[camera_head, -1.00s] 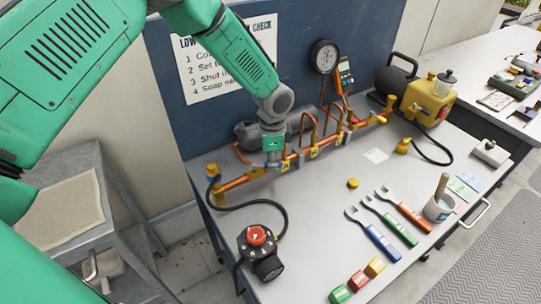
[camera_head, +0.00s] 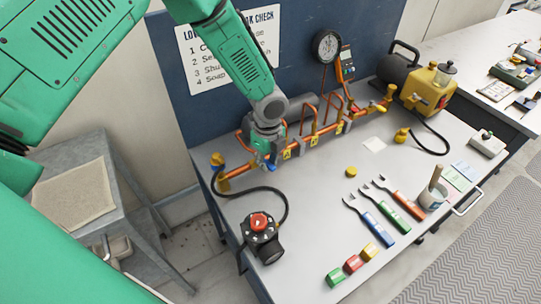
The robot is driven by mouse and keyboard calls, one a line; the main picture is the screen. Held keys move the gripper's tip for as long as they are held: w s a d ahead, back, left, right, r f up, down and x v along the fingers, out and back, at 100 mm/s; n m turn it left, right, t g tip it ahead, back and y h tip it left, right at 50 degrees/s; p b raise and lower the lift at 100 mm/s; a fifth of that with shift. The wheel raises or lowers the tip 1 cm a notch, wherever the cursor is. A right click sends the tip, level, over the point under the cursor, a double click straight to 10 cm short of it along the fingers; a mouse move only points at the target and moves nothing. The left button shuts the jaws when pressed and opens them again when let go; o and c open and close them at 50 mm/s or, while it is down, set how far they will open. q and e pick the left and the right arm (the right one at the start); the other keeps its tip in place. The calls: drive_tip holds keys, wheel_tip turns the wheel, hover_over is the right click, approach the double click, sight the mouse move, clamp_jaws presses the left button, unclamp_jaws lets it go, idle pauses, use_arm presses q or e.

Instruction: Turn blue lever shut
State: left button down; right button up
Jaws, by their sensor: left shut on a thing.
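My left gripper (camera_head: 266,160) is at the copper pipe manifold (camera_head: 240,176) on the bench, near its left part. It is shut on a small blue part there, which appears to be the blue lever; the fingers and wrist hide most of it, so its exact angle cannot be told. My right gripper is not in view.
A black pressure gauge (camera_head: 327,46) rises behind the pipes, and a yellow pump (camera_head: 428,90) stands at the right. A black regulator with a red knob (camera_head: 260,235) is at the front left. Blue, green and orange-handled tools (camera_head: 380,225) lie in front.

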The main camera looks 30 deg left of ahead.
use_arm(q)
drive_tip(key=shift+s+r+m+p, duration=0.1)
drive_tip(key=shift+r+m+p, duration=0.25)
drive_tip(key=shift+m, duration=0.65)
drive_tip(key=shift+a, duration=0.1)
drive_tip(key=c, duration=1.5)
unclamp_jaws()
drive_tip(key=shift+s, duration=0.1)
drive_tip(key=shift+c, duration=0.2)
drive_tip(key=shift+o, duration=0.3)
drive_tip(key=shift+s, duration=0.25)
wheel_tip(320, 180, up, 12)
drive_tip(key=shift+d, duration=0.2)
drive_tip(key=shift+a+f, duration=0.1)
drive_tip(key=shift+f, duration=0.05)
